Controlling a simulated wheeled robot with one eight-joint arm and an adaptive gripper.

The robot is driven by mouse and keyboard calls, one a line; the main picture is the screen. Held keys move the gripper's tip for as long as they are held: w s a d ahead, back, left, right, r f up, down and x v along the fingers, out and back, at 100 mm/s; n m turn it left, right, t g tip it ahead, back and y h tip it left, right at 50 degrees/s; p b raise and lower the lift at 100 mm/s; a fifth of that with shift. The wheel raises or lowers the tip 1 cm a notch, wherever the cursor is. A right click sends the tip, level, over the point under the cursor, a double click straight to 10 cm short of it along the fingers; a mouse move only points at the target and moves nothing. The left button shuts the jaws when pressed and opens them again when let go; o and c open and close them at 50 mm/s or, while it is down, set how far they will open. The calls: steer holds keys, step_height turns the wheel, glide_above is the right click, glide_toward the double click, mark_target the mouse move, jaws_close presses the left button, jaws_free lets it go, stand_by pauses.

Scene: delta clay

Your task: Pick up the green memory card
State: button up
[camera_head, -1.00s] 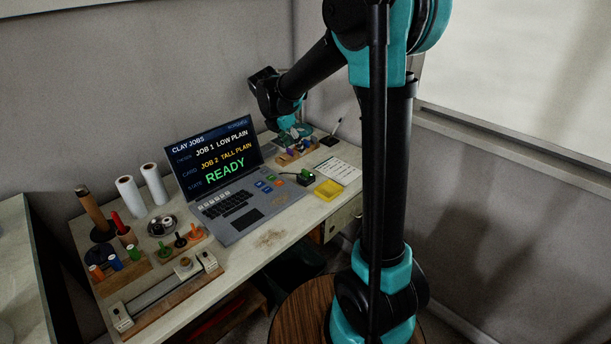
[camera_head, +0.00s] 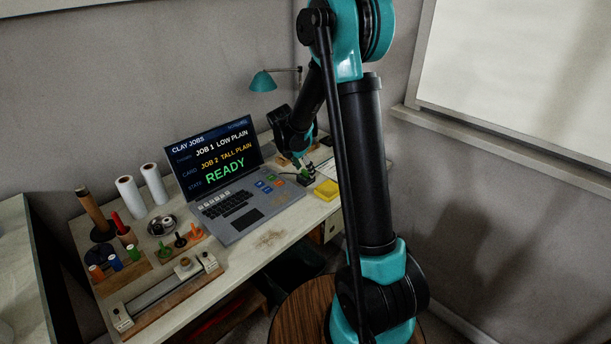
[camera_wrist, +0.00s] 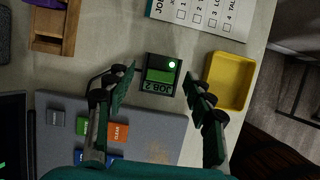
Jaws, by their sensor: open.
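The green memory card (camera_wrist: 160,76) shows in the wrist view as a green face in a small black block (camera_wrist: 148,60) with a lit green dot and an upside-down "JOB 2" label. The block stands on the desk by the laptop's edge. My gripper (camera_wrist: 159,82) is open and empty, one finger to the left of the block and one to the right. Its height above the card is hard to judge. In the head view my gripper (camera_head: 307,164) is over the same spot, and the card is too small to make out clearly.
A yellow tray (camera_wrist: 232,80) lies close right of my right finger. The laptop (camera_wrist: 60,140) with coloured keys is below-left. A wooden rack (camera_wrist: 46,46) with a purple item is upper left, and a printed job sheet (camera_wrist: 200,20) lies above.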

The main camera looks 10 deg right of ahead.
steer(key=shift+d+f, duration=0.1)
steer(key=shift+f, duration=0.1)
steer(key=c, duration=0.9)
